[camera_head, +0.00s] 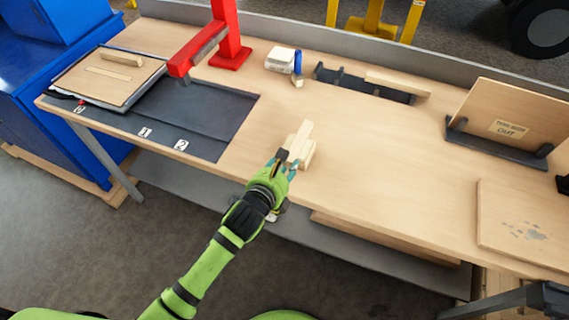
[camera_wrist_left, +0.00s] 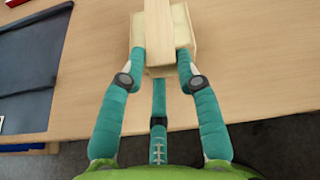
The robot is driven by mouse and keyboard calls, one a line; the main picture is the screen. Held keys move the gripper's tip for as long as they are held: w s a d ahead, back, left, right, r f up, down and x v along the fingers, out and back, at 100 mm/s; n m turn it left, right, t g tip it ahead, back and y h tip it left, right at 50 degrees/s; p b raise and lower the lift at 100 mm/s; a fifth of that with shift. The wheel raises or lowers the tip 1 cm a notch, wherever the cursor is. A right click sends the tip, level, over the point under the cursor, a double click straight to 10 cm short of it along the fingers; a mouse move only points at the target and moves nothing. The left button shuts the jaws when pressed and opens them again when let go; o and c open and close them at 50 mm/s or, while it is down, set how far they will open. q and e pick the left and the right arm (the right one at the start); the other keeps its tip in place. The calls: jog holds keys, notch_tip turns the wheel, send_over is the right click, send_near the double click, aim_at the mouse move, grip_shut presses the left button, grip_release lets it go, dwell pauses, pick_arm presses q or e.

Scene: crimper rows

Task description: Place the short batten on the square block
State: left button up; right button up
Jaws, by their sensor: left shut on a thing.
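The short batten (camera_head: 301,138) is a pale wooden bar. It lies across the top of the square block (camera_head: 308,154), a pale wooden piece near the table's front edge. My left gripper (camera_head: 286,163) is shut on the near end of the batten. In the left wrist view, the gripper's teal fingers (camera_wrist_left: 161,58) stand on both sides of the batten (camera_wrist_left: 158,30), with the block (camera_wrist_left: 182,25) beneath it. Whether the batten rests fully on the block is hard to tell. My right gripper is not in view.
A red arm-like stand (camera_head: 231,45) rises at the back left, by a dark mat (camera_head: 215,115). A white box (camera_head: 281,60), a dark rack (camera_head: 365,84) and an upright board (camera_head: 512,115) stand behind and to the right.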

pick_arm(q)
jog(key=shift+f, duration=0.15)
jog(key=o, duration=1.1)
jog(key=shift+o, duration=0.2)
jog(key=v, duration=1.2)
jog(key=shift+b, duration=0.4)
